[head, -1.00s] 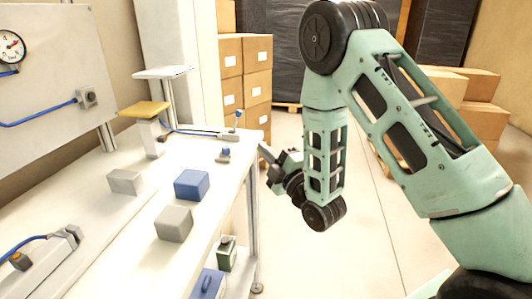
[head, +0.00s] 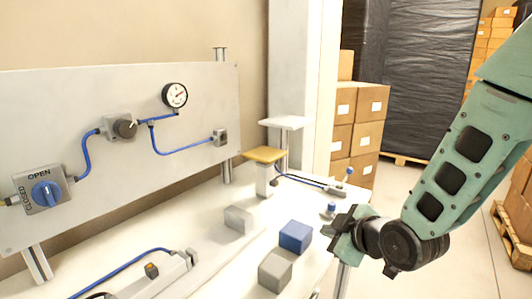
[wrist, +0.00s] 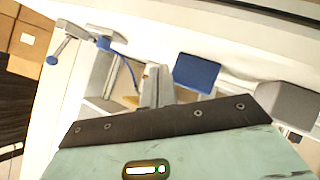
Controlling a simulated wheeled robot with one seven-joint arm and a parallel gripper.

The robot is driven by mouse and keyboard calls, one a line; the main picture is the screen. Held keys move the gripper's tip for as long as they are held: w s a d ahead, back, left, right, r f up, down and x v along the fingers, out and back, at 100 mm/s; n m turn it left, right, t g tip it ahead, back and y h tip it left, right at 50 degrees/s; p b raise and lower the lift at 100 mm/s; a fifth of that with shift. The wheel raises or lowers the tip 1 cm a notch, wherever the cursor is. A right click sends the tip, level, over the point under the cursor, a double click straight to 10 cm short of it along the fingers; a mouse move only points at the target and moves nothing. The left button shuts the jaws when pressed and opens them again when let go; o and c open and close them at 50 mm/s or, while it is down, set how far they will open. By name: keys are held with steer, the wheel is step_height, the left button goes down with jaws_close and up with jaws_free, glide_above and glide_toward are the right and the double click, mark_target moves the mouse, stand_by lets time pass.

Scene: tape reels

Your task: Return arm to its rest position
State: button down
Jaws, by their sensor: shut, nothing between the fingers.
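My arm is bent at the right of the head view, in front of the bench's right edge. My gripper (head: 338,228) is at the end of it, pointing left toward the bench, shut and empty. It appears just right of a blue cube (head: 295,236), apart from it as far as I can tell. In the wrist view the narrow grey fingers (wrist: 155,88) are close together with nothing held; the blue cube (wrist: 196,75) shows beyond them.
The white bench (head: 205,210) carries two grey blocks (head: 275,272) (head: 238,219), a yellow-topped stand (head: 264,155), a white-topped stand (head: 283,123) and a small blue-knobbed fitting (head: 329,210). A panel (head: 75,95) with gauge and valve stands behind. Boxes (head: 368,103) and open floor lie right.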

steer(key=s+r+m+g+h+p, duration=0.2)
steer(key=s+g, duration=0.3)
steer(key=s, duration=0.8)
steer(key=s+r+m+g+h+p, duration=0.2)
steer(key=s+r+g, duration=0.3)
steer(key=s, duration=0.9)
steer(key=shift+s+m+g, duration=0.3)
steer(key=shift+m, duration=0.1)
